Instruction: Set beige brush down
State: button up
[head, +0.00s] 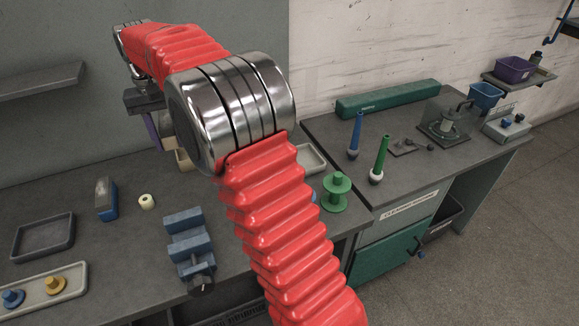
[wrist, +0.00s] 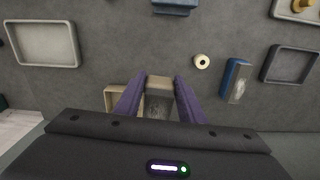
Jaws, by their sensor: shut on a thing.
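The beige brush (wrist: 159,83) is between the two purple fingers of my gripper (wrist: 160,79) in the wrist view. My gripper is shut on it, with grey bristles showing toward the camera. I cannot tell whether the brush touches the bench.
An open beige box (wrist: 112,97) lies just left of the fingers. A blue brush (wrist: 236,78), a cream ring (wrist: 202,62) and a dark tray (wrist: 290,64) are to the right. A pale tray (wrist: 43,44) is at the left. Bare grey bench (head: 70,180) lies between them.

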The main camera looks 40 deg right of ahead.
jog(key=s+d+f+m, duration=0.2)
jog(key=d+m, duration=0.3)
jog(key=d, duration=0.3)
jog(key=s+d+f+m, duration=0.2)
jog(key=d+m, duration=0.4)
jog(key=d, duration=0.3)
jog(key=s+d+f+m, duration=0.2)
jog(key=s+d+m, duration=0.2)
jog(key=d, duration=0.5)
jog(key=shift+s+d+f+m, duration=0.25)
jog(key=shift+f+m, duration=0.1)
jog(key=shift+m, duration=0.75)
jog(key=shift+f, duration=0.1)
jog(key=shift+f, duration=2.4)
jog(key=shift+f, duration=2.5)
jog(key=shift+f, duration=0.1)
